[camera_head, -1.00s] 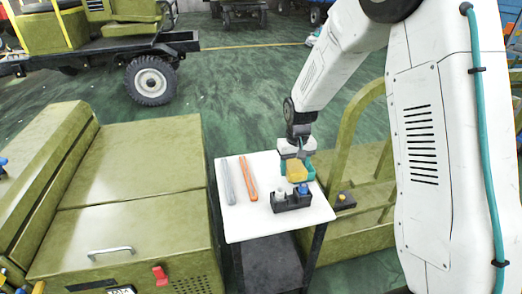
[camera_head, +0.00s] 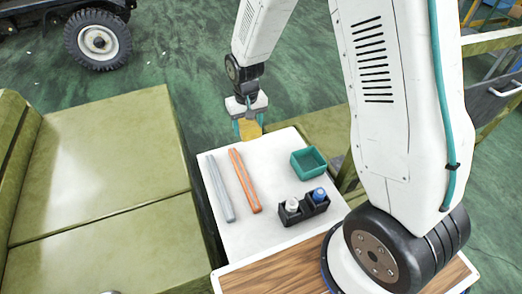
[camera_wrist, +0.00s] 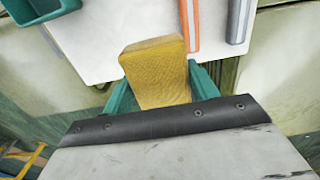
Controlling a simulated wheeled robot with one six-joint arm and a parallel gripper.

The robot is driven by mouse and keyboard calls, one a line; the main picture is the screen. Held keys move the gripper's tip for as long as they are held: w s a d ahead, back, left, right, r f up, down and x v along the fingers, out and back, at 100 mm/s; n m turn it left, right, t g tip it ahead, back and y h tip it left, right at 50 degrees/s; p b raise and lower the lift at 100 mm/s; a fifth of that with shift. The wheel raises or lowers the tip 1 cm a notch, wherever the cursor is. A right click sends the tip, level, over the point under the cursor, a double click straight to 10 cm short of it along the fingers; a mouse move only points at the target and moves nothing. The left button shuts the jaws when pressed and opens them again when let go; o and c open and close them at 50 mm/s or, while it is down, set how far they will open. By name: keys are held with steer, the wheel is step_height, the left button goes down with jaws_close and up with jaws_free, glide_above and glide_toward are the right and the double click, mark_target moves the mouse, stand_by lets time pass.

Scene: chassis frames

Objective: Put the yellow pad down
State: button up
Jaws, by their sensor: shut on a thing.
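A yellow pad (camera_wrist: 155,70) is between the teal fingers of my gripper (camera_wrist: 160,88), which is shut on it. In the head view the yellow pad (camera_head: 250,130) hangs from my gripper (camera_head: 249,122) at the far edge of the white tabletop (camera_head: 250,225). The wrist view shows the pad in front of the tabletop's edge. I cannot tell exactly how high it is above the table.
A grey bar (camera_head: 220,188) and an orange bar (camera_head: 244,180) lie on the left of the tabletop. A teal open box (camera_head: 308,161) stands at the right. A dark holder (camera_head: 304,207) with a white-capped and a blue-capped bottle stands nearer. The tabletop's middle is clear.

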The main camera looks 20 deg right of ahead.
steer(key=s+a+f, duration=0.1)
steer(key=s+a, duration=0.2)
steer(key=s, duration=0.1)
steer(key=s+a+f, duration=0.1)
steer(key=s+a, duration=0.2)
steer(key=s+a+f, duration=0.2)
steer(key=s, duration=0.2)
steer(key=shift+s+a+f, duration=0.1)
steer(key=shift+s+a, duration=0.25)
steer(key=shift+a, duration=0.05)
steer(key=shift+s+f, duration=0.1)
steer(key=shift+s, duration=0.05)
glide_above(264, 155)
steer(key=shift+s+f, duration=0.1)
steer(key=shift+f, duration=2.4)
steer(key=shift+f, duration=0.1)
steer(key=o, duration=1.2)
